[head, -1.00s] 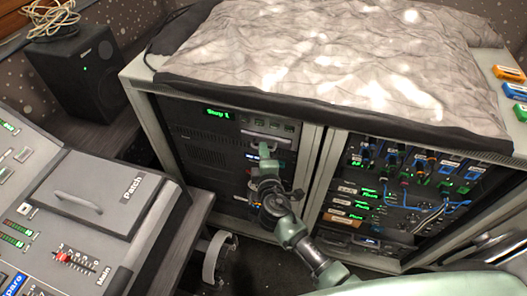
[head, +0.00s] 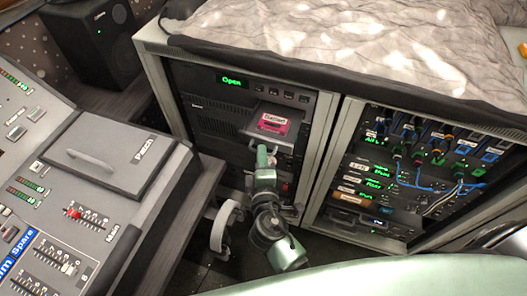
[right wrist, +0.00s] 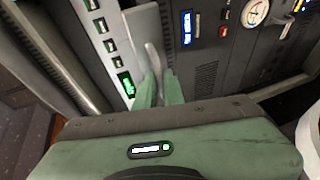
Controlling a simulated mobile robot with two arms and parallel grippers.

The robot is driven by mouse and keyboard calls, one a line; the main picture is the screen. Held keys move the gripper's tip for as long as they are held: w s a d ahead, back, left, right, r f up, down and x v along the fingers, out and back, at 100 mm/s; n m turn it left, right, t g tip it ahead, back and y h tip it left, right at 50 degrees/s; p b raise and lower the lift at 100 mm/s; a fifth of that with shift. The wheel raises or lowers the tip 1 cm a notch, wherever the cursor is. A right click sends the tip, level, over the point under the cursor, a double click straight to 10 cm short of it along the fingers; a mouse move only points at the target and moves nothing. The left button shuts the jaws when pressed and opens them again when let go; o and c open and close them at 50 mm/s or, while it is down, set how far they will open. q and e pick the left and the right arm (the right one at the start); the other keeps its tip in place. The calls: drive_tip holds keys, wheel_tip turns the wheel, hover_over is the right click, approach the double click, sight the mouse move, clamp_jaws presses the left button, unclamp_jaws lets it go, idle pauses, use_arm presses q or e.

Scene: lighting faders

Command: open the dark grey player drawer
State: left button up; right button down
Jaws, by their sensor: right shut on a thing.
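The dark grey player drawer (head: 270,138) is slid out of the player unit in the left rack bay. A pink cassette (head: 272,123) with a pale label lies in it. The player's green display (head: 232,80) reads "Open". My right gripper (head: 262,154) is shut on the handle at the drawer's front. In the right wrist view the pale curved handle (right wrist: 153,60) runs between the two green fingers (right wrist: 159,90), in front of the grey drawer (right wrist: 140,22). My left gripper is not in view.
The mixing desk (head: 60,185) stands at the left. A grey quilted cover (head: 330,40) lies over the rack top. The right bay (head: 405,180) holds patch cables. A dark speaker (head: 95,45) stands at the back left.

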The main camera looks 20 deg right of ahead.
drive_tip(key=c, duration=1.5)
unclamp_jaws()
drive_tip(key=shift+w, duration=0.1)
drive_tip(key=shift+c, duration=0.2)
drive_tip(key=b+v, duration=0.1)
drive_tip(key=v, duration=0.7)
drive_tip(key=shift+w, duration=0.1)
drive_tip(key=s+f+m+g+y, duration=0.1)
drive_tip(key=s+f+g, duration=0.25)
drive_tip(key=f, duration=1.05)
drive_tip(key=s+f+m+g+y, duration=0.1)
drive_tip(key=s+f+g+y, duration=0.3)
drive_tip(key=f, duration=1.1)
drive_tip(key=s+d+f+m+g, duration=0.2)
drive_tip(key=s+f, duration=0.4)
drive_tip(key=s, duration=0.3)
drive_tip(key=s+d+f+m+g+h, duration=0.1)
drive_tip(key=s+d+f+m+g, duration=0.1)
drive_tip(key=s+d+f+m, duration=0.3)
drive_tip(key=s+d+f+m+g+h+p, duration=0.1)
drive_tip(key=s+d+f+m+g, duration=0.2)
drive_tip(key=s+d+f, duration=0.4)
drive_tip(key=s+f, duration=0.1)
drive_tip(key=s, duration=0.4)
drive_tip(key=shift+s+f, duration=0.15)
drive_tip(key=shift+s, duration=0.15)
